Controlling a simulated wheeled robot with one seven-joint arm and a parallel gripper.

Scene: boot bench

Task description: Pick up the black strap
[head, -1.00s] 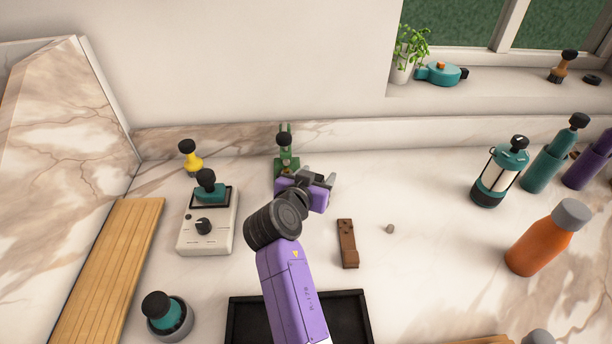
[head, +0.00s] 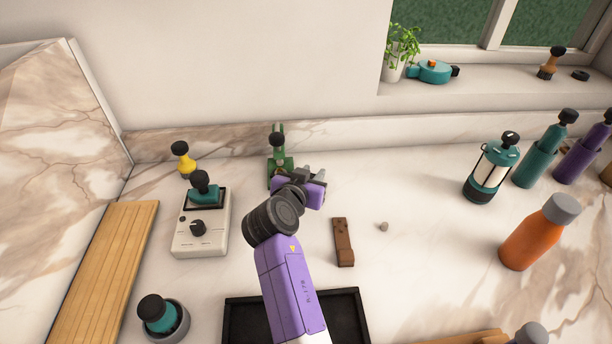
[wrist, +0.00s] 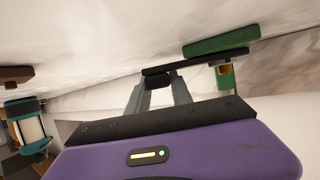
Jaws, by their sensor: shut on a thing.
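My gripper (wrist: 161,82) is shut on a flat, dark bar, which I take to be the black strap (wrist: 200,61). In the wrist view the strap lies across the fingertips and reaches right, in front of a green base (wrist: 222,44). I cannot tell whether the strap touches that base. In the head view my gripper (head: 314,176) is near the back of the counter, just right of the green stand (head: 281,168). The strap cannot be made out clearly there, among the dark fingers.
The green stand with its black knob is close to my gripper. A white box with a dial (head: 202,232) and a yellow-based knob (head: 182,163) stand left. A brown strip (head: 343,242) lies right, and a black tray (head: 352,310) in front.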

